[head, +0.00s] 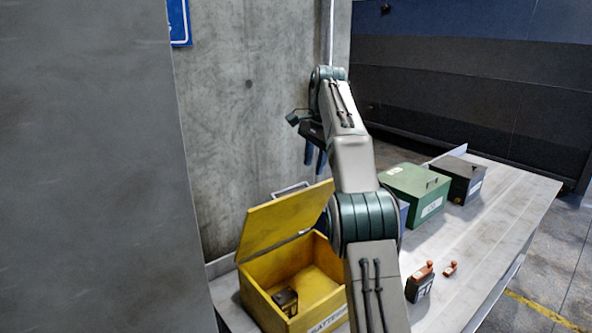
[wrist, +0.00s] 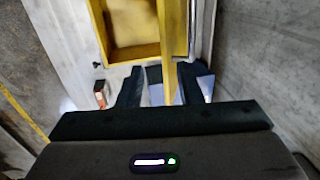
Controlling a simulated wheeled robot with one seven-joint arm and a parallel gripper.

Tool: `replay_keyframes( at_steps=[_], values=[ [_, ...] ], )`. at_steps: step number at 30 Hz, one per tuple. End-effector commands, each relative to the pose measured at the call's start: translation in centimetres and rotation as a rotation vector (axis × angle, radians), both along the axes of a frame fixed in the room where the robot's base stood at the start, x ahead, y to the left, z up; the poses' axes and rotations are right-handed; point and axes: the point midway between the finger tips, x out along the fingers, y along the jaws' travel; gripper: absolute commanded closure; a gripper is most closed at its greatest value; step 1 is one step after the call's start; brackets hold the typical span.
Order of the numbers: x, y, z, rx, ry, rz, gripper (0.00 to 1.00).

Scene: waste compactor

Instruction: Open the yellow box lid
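The yellow box (head: 262,308) stands on the table in the head view, its lid (head: 283,219) raised and tilted back toward the concrete wall. A dark battery (head: 287,301) lies inside it. A grey metal handle (head: 290,188) shows at the lid's upper edge. My gripper (head: 315,168) points down above the lid's upper right part, its fingers apart. In the wrist view, my gripper (wrist: 161,88) is open. There the lid (wrist: 169,62) is seen nearly edge-on, in line with the gap between the fingers; contact cannot be told. The box interior (wrist: 133,25) shows beyond. My arm hides the box's right side.
A green box (head: 415,187), a black box (head: 462,180) and a partly hidden blue box (head: 403,212) stand along the table's back. Two orange-topped items, a larger one (head: 419,286) and a smaller one (head: 450,268), lie on the table (head: 490,233). The concrete wall (head: 247,120) is close behind.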

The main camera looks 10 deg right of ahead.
Motion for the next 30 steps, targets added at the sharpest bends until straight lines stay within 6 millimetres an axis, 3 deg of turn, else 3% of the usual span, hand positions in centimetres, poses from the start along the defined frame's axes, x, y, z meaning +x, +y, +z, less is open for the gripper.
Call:
replay_keyframes(
  at_steps=[6, 15, 19, 25, 30],
  values=[
    [-0.9, -1.7, 1.2, 0.0, 0.0, -0.001, 0.67],
    [-1.0, -1.9, 1.2, 0.0, 0.0, 0.0, 0.67],
    [-1.1, -1.8, 1.3, 0.0, -0.001, 0.004, 1.0],
    [-2.6, -1.4, 1.8, -0.011, -0.019, 0.059, 1.0],
    [-5.4, -0.8, 2.1, -0.034, -0.046, 0.154, 1.0]
  ],
)
